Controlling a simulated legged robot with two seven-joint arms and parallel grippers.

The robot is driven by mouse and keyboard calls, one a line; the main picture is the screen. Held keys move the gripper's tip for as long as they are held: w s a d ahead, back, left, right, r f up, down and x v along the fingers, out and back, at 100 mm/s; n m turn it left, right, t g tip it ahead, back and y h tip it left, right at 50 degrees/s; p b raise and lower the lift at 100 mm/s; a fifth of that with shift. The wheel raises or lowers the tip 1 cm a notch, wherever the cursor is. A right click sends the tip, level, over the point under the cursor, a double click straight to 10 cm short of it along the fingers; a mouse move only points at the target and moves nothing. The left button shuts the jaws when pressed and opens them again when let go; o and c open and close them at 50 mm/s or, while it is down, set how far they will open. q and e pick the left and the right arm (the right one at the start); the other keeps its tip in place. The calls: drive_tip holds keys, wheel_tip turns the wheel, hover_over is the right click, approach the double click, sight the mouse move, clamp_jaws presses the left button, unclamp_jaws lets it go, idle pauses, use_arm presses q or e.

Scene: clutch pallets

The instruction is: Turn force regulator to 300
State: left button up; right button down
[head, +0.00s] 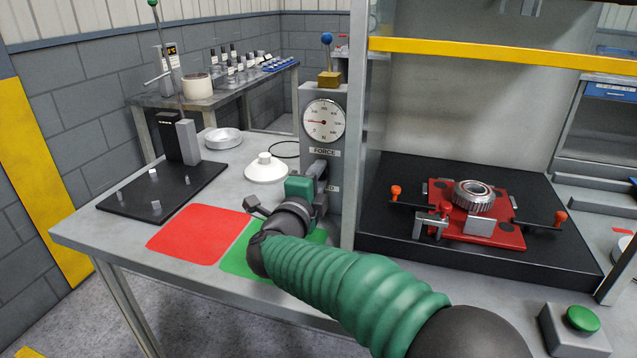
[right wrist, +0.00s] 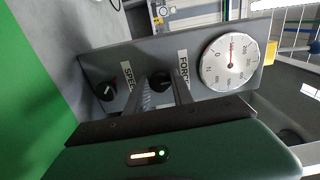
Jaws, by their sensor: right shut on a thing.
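The force gauge (head: 323,120), a white round dial with a red needle, sits on the grey control column (head: 310,98) above the FORCE label (head: 325,153). Its needle points left in the head view; I cannot read the exact value. The gauge also shows in the right wrist view (right wrist: 230,65). My right gripper (head: 320,172) reaches the column just below that label. In the right wrist view its fingers are shut on the dark force regulator knob (right wrist: 163,82), which they partly hide. My left gripper is not in view.
A second dark knob (right wrist: 105,91) sits beside the SPEED label. Red (head: 200,234) and green (head: 236,258) mats, a white cone-shaped part (head: 266,168) and a black plate (head: 165,187) lie on the table. A red fixture (head: 478,226) with a bearing stands right; a green button (head: 583,319) is at front right.

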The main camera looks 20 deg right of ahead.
drive_tip(key=shift+a+f, duration=0.1)
drive_tip(key=shift+f, duration=0.2)
drive_tip(key=c, duration=1.1)
unclamp_jaws()
drive_tip(key=shift+w, duration=0.1)
drive_tip(key=shift+r, duration=0.1)
